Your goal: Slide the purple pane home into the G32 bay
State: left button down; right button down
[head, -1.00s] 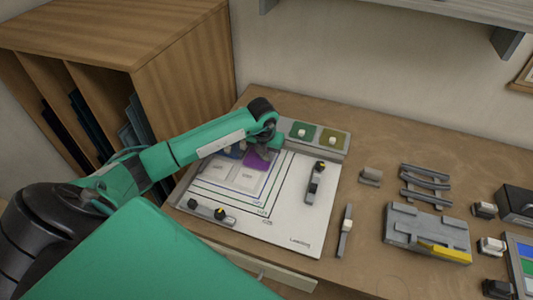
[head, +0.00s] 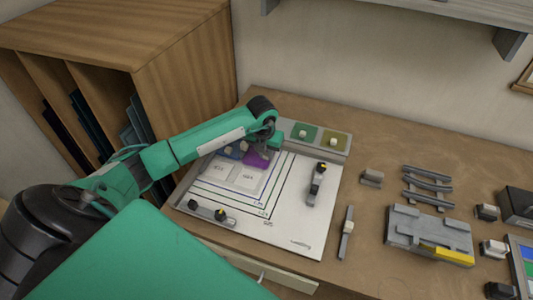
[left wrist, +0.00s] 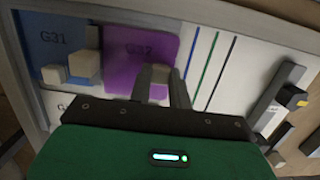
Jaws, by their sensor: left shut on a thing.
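The purple pane (head: 257,158) lies flat in the back row of the white board, beside the blue pane (head: 232,150). In the left wrist view the purple pane (left wrist: 150,48) carries the faint label G32, and the blue pane (left wrist: 52,38) to its left reads G31. My left gripper (left wrist: 160,86) is shut on the small pale knob of the purple pane. In the head view my left gripper (head: 268,145) hides the pane's upper edge and knob. I cannot tell whether the pane sits flush against its neighbours. My right gripper is not in view.
The white board (head: 290,225) has empty bays in front of the panes and black clamps at its right and front-left. Green and olive panes (head: 320,137) sit in a grey holder behind. A grey fixture (head: 425,235) stands to the right. A wooden rack (head: 190,70) rises at left.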

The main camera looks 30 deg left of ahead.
pick_arm(q)
jog(key=shift+w+a, duration=0.35)
jog(key=shift+a, duration=0.2)
dwell(0.4)
jog(key=shift+a+b, duration=0.1)
jog(key=shift+b, duration=0.4)
jog(key=c, duration=1.2)
grip_release()
jog(key=shift+r, duration=0.15)
jog(key=shift+r+p, duration=1.85)
jog(key=shift+r, duration=1.55)
jog(key=shift+f, duration=0.1)
